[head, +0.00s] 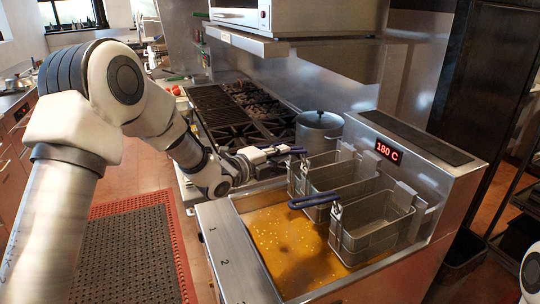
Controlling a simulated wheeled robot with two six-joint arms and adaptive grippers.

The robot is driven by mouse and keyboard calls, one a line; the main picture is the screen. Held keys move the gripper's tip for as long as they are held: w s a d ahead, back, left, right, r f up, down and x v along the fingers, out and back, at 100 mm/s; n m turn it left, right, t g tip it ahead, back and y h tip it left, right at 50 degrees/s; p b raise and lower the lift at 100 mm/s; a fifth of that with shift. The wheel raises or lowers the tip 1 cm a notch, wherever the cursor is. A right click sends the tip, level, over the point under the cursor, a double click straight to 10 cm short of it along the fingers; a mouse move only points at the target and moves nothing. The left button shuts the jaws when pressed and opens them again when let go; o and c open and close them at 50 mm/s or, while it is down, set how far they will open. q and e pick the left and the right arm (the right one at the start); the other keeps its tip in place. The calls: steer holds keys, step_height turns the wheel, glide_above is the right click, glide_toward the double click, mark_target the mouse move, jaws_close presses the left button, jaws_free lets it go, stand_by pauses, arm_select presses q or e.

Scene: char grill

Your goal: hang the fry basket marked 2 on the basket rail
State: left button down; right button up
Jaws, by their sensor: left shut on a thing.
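My left gripper (262,155) is shut on a dark blue basket handle (288,150) at the far side of the fryer. This handle leads to the wire fry baskets at the back; the overlap hides which one it joins. Two of these baskets, a rear one (298,180) and a middle one (345,182), stand close together. A nearer basket (372,238) is apart from them, above the oil, its blue handle (313,200) pointing left and free. The baskets' hooks face the back panel; the rail itself is not clear. No number is readable on any basket. My right gripper is out of view.
The fryer's oil vat (285,245) is open, with the numbers 1 and 2 on its left ledge (232,270). A lidded pot (318,130) stands behind the baskets, beside the burners (235,110). The fryer's back housing (425,150) reads 180 C. A shelf (250,42) overhangs the stove.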

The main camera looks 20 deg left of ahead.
arm_select(q)
steer(key=shift+w+d+r+p, duration=0.15)
steer(key=shift+w+d+p, duration=0.15)
steer(key=shift+w+d, duration=0.45)
steer(key=shift+w+d+f, duration=0.15)
steer(key=shift+f, duration=0.05)
step_height(320, 180, down, 3)
steer(key=b, duration=0.4)
steer(key=shift+f, duration=0.2)
steer(key=c, duration=1.1)
jaws_free()
steer(key=shift+s, duration=0.2)
